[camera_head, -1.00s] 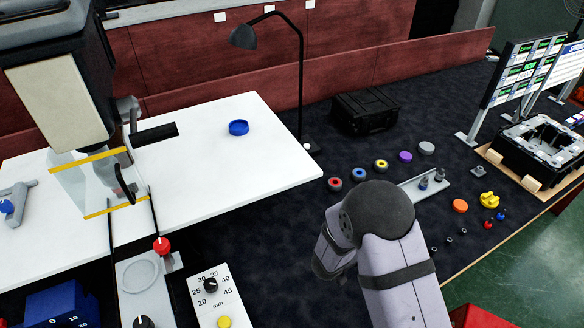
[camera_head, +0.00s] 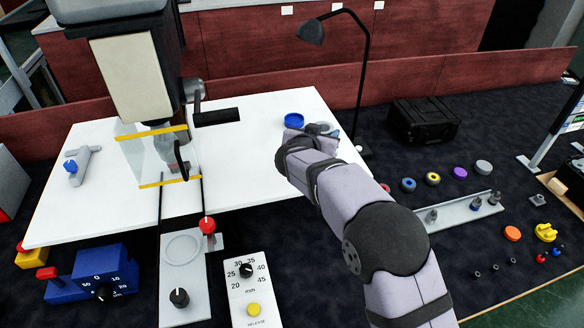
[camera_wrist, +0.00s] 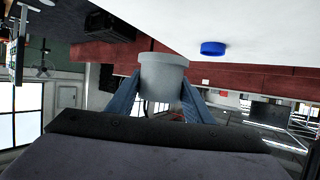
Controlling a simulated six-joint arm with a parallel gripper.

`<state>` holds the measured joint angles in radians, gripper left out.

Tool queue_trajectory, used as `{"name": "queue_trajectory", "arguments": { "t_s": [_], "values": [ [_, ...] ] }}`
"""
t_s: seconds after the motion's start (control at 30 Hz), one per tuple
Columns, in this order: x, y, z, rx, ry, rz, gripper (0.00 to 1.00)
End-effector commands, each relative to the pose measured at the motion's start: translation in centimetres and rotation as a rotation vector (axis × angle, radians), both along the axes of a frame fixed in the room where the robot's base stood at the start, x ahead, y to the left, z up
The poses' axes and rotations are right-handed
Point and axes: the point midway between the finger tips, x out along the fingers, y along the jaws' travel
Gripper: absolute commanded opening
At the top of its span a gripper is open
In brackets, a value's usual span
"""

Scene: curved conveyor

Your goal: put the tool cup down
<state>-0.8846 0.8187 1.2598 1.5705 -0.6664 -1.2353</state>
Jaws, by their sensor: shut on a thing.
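A light grey cup (camera_wrist: 163,76) sits between the two blue fingers of my gripper (camera_wrist: 160,95) in the wrist view. My gripper is shut on it. In the head view, my gripper (camera_head: 316,132) is over the right part of the white table (camera_head: 250,180); most of the cup is hidden there by my arm. A round blue piece (camera_head: 293,120) lies on the white table just left of my gripper. The blue piece also shows in the wrist view (camera_wrist: 213,48), apart from the cup. I cannot tell how high the cup is above the table.
A black lamp (camera_head: 362,75) stands just right of my gripper. A machine with a clear guard (camera_head: 150,155) is on the left of the table. A black case (camera_head: 423,122), several coloured discs and a grey rail (camera_head: 465,210) lie on the dark surface at right. The table's middle is clear.

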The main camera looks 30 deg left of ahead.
Motion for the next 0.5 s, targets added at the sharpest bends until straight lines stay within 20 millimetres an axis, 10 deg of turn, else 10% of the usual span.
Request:
{"name": "queue_trajectory", "arguments": {
  "t_s": [0.5],
  "values": [
    [-1.2,2.8,-0.3,-0.004,0.001,0.048,0.18]
  ]
}}
